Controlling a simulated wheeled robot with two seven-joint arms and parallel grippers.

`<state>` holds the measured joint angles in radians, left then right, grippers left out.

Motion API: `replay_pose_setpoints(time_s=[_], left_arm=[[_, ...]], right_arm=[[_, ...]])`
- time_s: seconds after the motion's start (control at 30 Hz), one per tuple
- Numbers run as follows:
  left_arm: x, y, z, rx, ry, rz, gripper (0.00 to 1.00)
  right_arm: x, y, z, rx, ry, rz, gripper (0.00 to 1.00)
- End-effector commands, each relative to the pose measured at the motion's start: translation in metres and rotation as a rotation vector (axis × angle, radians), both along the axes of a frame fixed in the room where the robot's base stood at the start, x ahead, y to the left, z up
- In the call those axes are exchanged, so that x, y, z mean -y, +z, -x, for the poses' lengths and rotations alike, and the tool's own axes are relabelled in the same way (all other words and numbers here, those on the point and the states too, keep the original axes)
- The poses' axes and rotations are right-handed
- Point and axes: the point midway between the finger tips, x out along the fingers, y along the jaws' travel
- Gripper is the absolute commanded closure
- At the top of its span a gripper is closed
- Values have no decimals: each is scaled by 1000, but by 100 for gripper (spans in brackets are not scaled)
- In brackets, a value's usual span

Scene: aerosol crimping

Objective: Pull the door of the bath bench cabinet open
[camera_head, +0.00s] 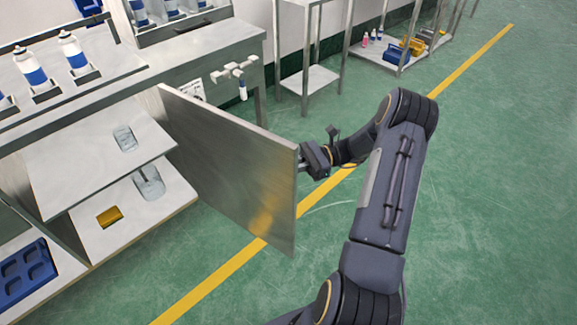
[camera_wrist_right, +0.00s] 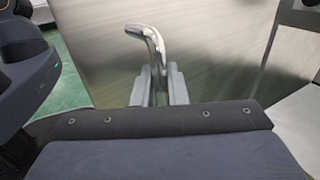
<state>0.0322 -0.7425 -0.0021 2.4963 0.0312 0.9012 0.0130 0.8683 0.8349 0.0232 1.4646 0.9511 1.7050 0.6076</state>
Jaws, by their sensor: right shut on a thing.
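The cabinet door (camera_head: 228,168) is a flat metal panel. It stands swung well out from the bath bench cabinet (camera_head: 62,212), whose shelves show. My right gripper (camera_head: 303,160) is at the door's outer edge, on its far face. In the right wrist view the gripper (camera_wrist_right: 158,88) is shut on a bent metal handle (camera_wrist_right: 147,42) fixed to the door (camera_wrist_right: 210,50). In the head view the handle is mostly hidden by the door and gripper. My left gripper is not in view.
A clear container (camera_head: 125,138) stands on the upper shelf (camera_head: 95,165); another clear container (camera_head: 149,183) and a yellow block (camera_head: 110,217) are on the lower one. A blue tray (camera_head: 25,270) lies at lower left. Bottles (camera_head: 73,54) stand on the bench. Green floor (camera_head: 480,200) is free at right.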

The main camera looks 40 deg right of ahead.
Motion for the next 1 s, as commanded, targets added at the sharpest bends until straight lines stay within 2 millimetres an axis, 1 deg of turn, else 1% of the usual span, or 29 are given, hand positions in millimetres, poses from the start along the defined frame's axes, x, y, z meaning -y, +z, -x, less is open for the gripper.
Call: replay_pose_setpoints(time_s=[0.3, 0.33, 0.4, 0.47, 0.77, 0.87, 1.0], left_arm=[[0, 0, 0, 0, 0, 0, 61], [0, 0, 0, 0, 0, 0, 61], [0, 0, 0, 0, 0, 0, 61], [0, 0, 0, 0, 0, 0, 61], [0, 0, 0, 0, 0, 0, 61], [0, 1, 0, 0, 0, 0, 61], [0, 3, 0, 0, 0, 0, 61]], right_arm=[[0, -1, 0, -4, 1, 3, 100], [0, -1, 0, -4, 1, 3, 86], [0, -1, 0, -3, 1, 3, 77], [0, -1, 0, -3, 0, 3, 71], [2, 0, 0, -1, -1, 2, 71], [12, -1, 3, 0, -3, 4, 71], [36, -1, 10, -1, -5, 4, 71]])
